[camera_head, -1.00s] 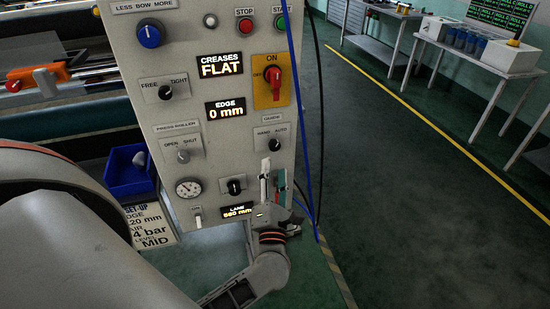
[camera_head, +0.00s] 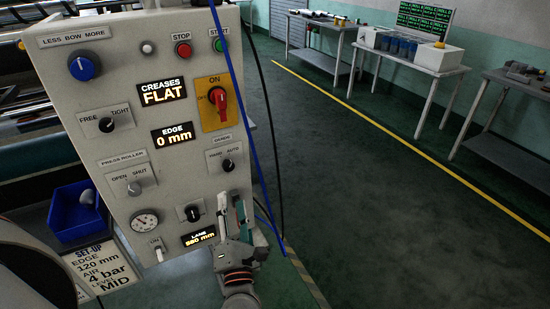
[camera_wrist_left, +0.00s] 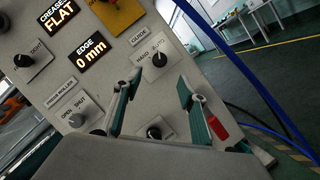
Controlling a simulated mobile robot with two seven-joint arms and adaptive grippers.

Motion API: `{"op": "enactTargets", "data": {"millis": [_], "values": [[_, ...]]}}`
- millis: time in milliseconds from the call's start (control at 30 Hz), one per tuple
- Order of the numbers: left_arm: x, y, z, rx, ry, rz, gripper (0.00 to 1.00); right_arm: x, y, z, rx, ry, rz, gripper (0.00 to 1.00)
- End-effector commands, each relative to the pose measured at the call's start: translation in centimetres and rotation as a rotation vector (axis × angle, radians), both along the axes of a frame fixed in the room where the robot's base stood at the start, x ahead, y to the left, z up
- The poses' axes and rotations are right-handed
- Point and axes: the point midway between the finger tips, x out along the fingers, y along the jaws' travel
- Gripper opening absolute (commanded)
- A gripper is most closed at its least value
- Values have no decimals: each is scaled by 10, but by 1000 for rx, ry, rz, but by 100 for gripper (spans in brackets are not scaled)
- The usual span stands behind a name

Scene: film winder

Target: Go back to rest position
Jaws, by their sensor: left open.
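My left gripper (camera_head: 231,207) is in front of the lower right of the grey control panel (camera_head: 105,150), its teal-padded fingers apart and empty. In the left wrist view, both fingers (camera_wrist_left: 158,82) show open, below the GUIDE knob (camera_wrist_left: 160,60) marked HAND and AUTO. The LANE display (camera_head: 198,238) and a black knob (camera_head: 190,213) are just left of the gripper. I cannot tell whether the fingers touch the panel. My right gripper is not in view.
Blue and black cables (camera_head: 272,150) hang at the panel's right edge. A blue bin (camera_head: 76,212) is at the lower left. Beyond a yellow floor line, benches (camera_head: 410,62) stand at the back right. The green floor between is open.

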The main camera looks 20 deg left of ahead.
Motion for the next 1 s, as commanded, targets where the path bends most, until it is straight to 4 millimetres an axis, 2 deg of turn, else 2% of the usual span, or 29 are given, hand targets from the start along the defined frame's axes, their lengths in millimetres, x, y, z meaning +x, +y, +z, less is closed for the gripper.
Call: {"op": "enactTargets", "data": {"millis": [133,233,367,467,567,667,700,767,800,900,1000], "values": [[0,-1,0,13,4,-4,41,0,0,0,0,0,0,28],[0,-10,2,107,34,-35,41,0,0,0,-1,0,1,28],[-3,-42,-1,405,132,-128,41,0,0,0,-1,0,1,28],[-10,-76,-18,727,241,-221,41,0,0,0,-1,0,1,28],[-23,-106,-52,1057,359,-317,41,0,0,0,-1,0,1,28],[-44,-126,-97,1389,481,-417,41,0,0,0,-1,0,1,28],[-54,-130,-118,1520,530,-459,41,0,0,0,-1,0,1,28],[-71,-132,-149,1710,603,-524,41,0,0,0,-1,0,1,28],[-83,-129,-169,1829,649,-564,41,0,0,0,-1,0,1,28],[-113,-118,-211,2083,747,-659,41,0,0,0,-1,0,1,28],[-135,-104,-238,2255,816,-731,41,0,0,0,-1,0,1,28]]}}
